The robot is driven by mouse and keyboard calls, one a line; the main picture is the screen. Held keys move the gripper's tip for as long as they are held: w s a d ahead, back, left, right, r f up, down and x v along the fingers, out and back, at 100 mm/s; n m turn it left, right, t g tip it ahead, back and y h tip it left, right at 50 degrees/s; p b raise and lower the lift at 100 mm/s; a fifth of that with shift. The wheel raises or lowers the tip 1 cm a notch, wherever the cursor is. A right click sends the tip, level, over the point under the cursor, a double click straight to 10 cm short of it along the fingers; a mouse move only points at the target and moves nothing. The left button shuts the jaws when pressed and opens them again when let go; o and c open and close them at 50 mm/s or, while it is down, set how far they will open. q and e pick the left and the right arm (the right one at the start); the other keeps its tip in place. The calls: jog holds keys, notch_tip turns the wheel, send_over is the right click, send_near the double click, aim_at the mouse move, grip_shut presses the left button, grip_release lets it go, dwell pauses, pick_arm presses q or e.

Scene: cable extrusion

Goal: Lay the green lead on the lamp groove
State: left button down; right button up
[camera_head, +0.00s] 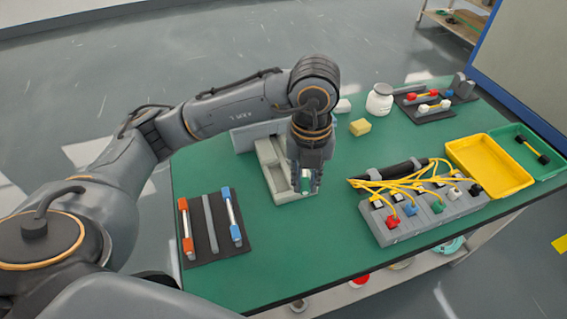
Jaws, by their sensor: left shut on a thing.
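My left gripper (305,187) points down over the front part of a grey grooved fixture (270,160) in the middle of the green table. It is shut on a small green piece, which looks like the green lead (306,184); only its end shows between the fingers. I cannot tell whether the piece touches the fixture. The gripper hides part of the fixture's right side. My right gripper is not in view.
A grey block (400,228) with coloured plugs and yellow cables stands at the right. Beyond it are a yellow tray (488,185) and a green tray (545,171).

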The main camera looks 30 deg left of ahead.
pick_arm(q)
jog(key=n, duration=0.3)
jog(key=shift+w+d+n, duration=0.1)
jog(key=shift+w+n, duration=0.05)
jog(key=shift+n, duration=0.15)
jog(key=shift+w+a+f, duration=0.2)
jog(key=w+a+f+p, duration=0.1)
jog(key=w+a+f, duration=0.2)
jog(key=w+a, duration=0.25)
send_over(290, 177)
jog(key=f, duration=0.5)
jog(key=shift+s+d+f+p, duration=0.2)
jog(key=shift+s+d+p, duration=0.05)
jog(key=shift+s+p, duration=0.1)
jog(key=shift+w+a+f, duration=0.2)
jog(key=shift+w+f, duration=0.05)
jog(key=shift+f, duration=0.15)
jog(key=shift+w+a+f, duration=0.2)
jog(key=shift+f, duration=0.2)
notch_tip(290, 177, down, 2)
jog(key=shift+d+f+p, duration=0.1)
jog(key=shift+p, duration=0.4)
jog(key=shift+f, duration=0.25)
jog(key=shift+f, duration=0.1)
